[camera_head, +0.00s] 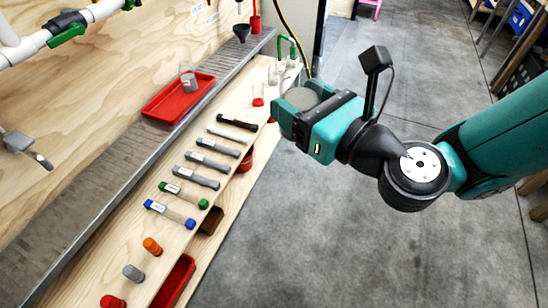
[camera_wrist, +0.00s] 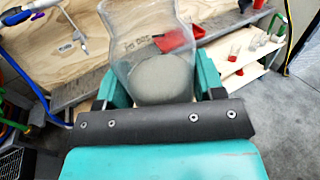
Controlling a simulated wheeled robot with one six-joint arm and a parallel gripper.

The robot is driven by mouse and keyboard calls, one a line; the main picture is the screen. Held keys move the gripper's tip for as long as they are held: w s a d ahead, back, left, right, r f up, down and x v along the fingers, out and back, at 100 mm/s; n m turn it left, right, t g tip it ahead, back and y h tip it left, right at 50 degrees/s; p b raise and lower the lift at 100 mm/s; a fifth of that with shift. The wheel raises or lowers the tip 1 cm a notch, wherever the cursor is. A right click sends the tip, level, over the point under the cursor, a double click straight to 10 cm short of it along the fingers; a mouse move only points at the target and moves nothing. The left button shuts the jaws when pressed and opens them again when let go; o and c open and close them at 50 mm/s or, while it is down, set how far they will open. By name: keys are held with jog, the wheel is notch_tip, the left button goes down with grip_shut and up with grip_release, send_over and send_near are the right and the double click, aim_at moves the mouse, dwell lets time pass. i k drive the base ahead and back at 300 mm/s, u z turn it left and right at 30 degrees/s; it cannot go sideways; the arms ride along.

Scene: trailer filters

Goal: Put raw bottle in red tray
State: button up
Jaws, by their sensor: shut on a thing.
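My gripper (camera_head: 290,108) is shut on a clear bottle (camera_wrist: 138,30) holding grey material. The bottle sits between the two teal fingers in the wrist view, with small dark print on its side that I cannot read surely. In the head view only its grey part (camera_head: 304,97) shows clearly. My gripper is in the air right of the bench, apart from the tray. The red tray (camera_head: 165,113) lies on the grey ledge by the plywood wall. It shows in the wrist view (camera_wrist: 177,40), partly behind the bottle.
A small clear container with grey contents (camera_head: 188,80) stands in the tray. Several capped tubes, including one with a blue cap (camera_head: 170,214), lie on the lower wooden shelf. Glassware (camera_head: 258,92) stands at the shelf's far end. Open floor lies on the right.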

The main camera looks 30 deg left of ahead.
aim_at(170, 108)
jog(key=z, duration=0.35)
jog(key=i, duration=2.2)
jog(key=u, duration=0.75)
jog(key=i, duration=1.25)
jog(key=u, duration=1.7)
jog(key=i, duration=0.8)
jog(key=u, duration=0.65)
